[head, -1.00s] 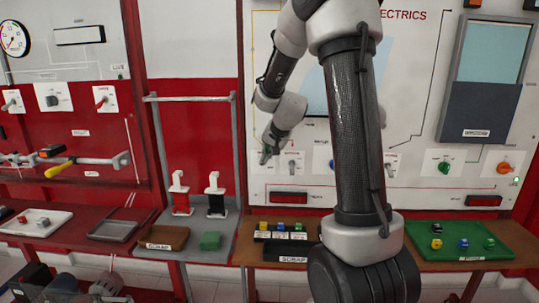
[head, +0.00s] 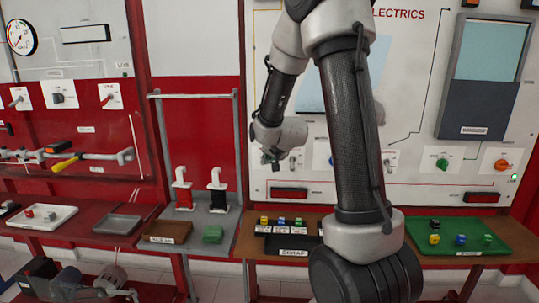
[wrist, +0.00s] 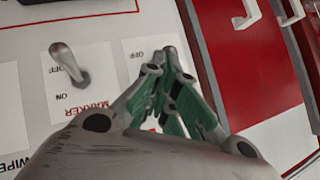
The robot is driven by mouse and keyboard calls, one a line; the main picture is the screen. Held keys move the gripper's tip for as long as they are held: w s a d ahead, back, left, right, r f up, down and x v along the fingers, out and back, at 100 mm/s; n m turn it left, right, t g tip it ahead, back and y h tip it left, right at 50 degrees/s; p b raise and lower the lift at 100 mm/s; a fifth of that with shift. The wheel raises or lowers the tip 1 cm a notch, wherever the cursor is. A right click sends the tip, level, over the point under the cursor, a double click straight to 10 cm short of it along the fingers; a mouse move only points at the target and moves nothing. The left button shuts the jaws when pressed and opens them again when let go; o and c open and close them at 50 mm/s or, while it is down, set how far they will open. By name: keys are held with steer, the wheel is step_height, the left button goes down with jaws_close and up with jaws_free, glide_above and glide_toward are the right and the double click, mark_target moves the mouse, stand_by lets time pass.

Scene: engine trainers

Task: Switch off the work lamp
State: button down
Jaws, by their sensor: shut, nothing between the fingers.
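My gripper (head: 270,161) is shut and empty, low at the left end of the white electrics board (head: 430,80). No switch label reading work lamp is legible, and I cannot pick out the lamp itself.
A wiper plate (wrist: 12,125) lies beyond the marker switch. A green knob (head: 442,163) and an orange knob (head: 501,165) sit farther right on the board. Below are a green tray (head: 460,246) and a scrap tray (head: 293,252). A grey rail frame (head: 195,96) stands left.

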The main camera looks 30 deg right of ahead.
steer(key=shift+s+a+f, duration=0.2)
steer(key=shift+f, duration=0.35)
steer(key=shift+s, duration=0.1)
steer(key=shift+s+a+f, duration=0.35)
steer(key=shift+s+f, duration=0.05)
steer(key=shift+s, duration=0.1)
steer(key=v, duration=1.2)
steer(key=shift+a+f, duration=0.1)
steer(key=shift+a, duration=0.05)
